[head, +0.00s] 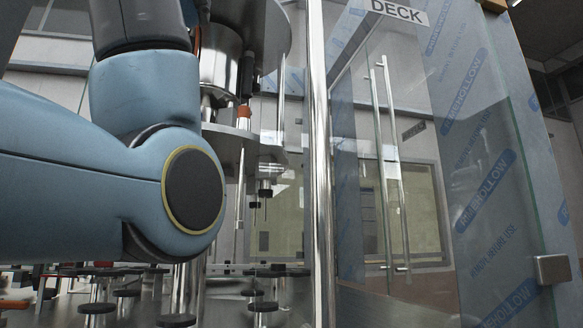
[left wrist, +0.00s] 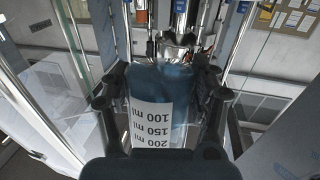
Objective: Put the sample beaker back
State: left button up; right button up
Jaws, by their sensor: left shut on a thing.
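The sample beaker (left wrist: 151,116) shows in the left wrist view, with a white scale printed 100, 150 and 200 ml that reads upside down and a blue tint. My left gripper (left wrist: 166,78) is shut on it, with dark fingers along both sides. Metal filler parts (left wrist: 182,28) stand just beyond the beaker; I cannot tell whether they touch it. In the head view my left arm covers the left side, and neither the beaker nor the gripper shows. My right gripper is in neither view.
A glass door (head: 480,150) with blue-printed film and a long metal handle (head: 388,165) stands right of the arm. A bright upright post (head: 317,160) is close by it. The filler's metal plates and rods (head: 245,140) stand behind my arm, with several dark round pads (head: 176,320) below.

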pick_arm(q)
jog(key=w+a+f+h, duration=0.1)
jog(key=w+a+f, duration=0.2)
jog(key=w+f, duration=0.75)
jog(key=w+f+m+h, duration=0.3)
jog(key=f, duration=1.4)
jog(key=s+f+m+h, duration=0.1)
jog(key=s+f+h, duration=0.1)
jog(key=s+f, duration=0.3)
jog(key=s+f+m+g+h, duration=0.1)
jog(key=s+f, duration=0.4)
jog(key=f, duration=0.7)
jog(key=s+f+m+g+h, duration=0.1)
jog(key=s+f+h, duration=0.1)
jog(key=s+f, duration=0.3)
notch_tip(320, 180, down, 3)
jog(key=shift+s+a+f+h, duration=0.2)
jog(key=shift+s+a+h, duration=0.1)
jog(key=shift+s+h, duration=0.1)
